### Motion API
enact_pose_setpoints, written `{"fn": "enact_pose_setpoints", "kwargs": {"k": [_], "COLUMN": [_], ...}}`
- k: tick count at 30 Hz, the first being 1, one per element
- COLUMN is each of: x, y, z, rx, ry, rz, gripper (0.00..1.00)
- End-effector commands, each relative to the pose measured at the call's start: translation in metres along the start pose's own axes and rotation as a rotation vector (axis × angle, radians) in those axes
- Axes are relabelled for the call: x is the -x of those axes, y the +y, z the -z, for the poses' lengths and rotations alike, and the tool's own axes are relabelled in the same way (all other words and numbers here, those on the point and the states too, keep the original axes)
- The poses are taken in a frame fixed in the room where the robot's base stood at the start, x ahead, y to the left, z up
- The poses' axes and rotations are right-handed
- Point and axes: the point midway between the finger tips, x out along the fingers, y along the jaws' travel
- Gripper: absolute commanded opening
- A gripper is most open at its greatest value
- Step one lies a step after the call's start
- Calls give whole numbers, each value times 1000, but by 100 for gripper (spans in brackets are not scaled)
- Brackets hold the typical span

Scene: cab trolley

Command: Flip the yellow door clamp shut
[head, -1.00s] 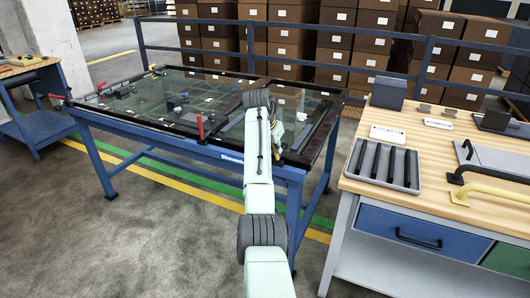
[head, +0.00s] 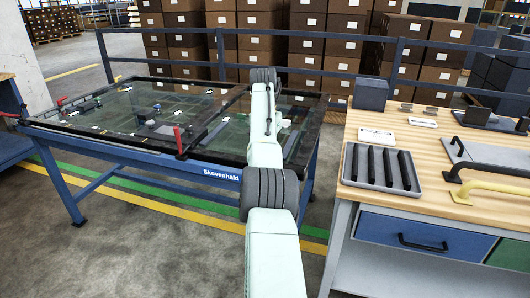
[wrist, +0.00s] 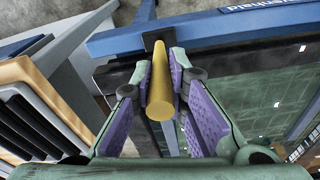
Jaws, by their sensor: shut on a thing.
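The yellow door clamp's handle (wrist: 160,92) shows in the wrist view as a yellow round bar, with a dark fitting at its far end beside the blue frame. My gripper (wrist: 161,75) has its purple-padded fingers closed on both sides of this bar. In the head view my arm hides most of the gripper, and I cannot make out the yellow clamp there. The glass door (head: 120,118) in its dark frame lies flat on the blue trolley table (head: 170,165).
A red clamp (head: 178,139) stands on the table's near edge. To the right is a wooden workbench (head: 425,150) with a grey tray (head: 352,182) of black bars and a yellow grab handle (head: 490,187). A blue railing and stacked boxes stand behind.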

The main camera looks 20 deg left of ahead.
Motion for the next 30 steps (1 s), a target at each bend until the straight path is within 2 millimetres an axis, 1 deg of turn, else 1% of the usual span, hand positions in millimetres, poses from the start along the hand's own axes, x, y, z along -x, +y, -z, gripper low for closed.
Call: {"fn": "enact_pose_setpoints", "kwargs": {"k": [11,12,21,30], "x": [1,1,0,0], "y": [0,0,0,0], "z": [1,1,0,0], "rx": [0,-1,0,0], "ry": [3,3,1,-1], "rz": [5,5,2,1], "gripper": [0,16,36,36]}}
